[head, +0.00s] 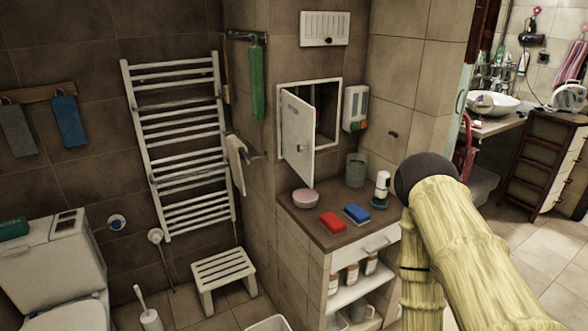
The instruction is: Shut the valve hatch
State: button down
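The valve hatch is a white door (297,138) in a white frame set in the tiled wall, above the counter. It is hinged at the left and stands partly open, swung out toward the room. The dark recess (326,118) with pipes shows to the right of the door. My arm, pale yellow with a dark rounded joint, fills the lower right of the view. My gripper is not in view.
Below the hatch, a counter (325,240) holds a pink bowl (305,198), a red block (333,223), a blue block (356,213), a grey-green cup (356,170) and a white bottle (382,186). A dispenser (355,108) hangs right of the hatch. A white stool (223,270) stands left.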

aim_at(299, 116)
jog(key=k, duration=0.1)
jog(key=z, duration=1.35)
jog(key=i, duration=0.8)
jog(key=u, duration=1)
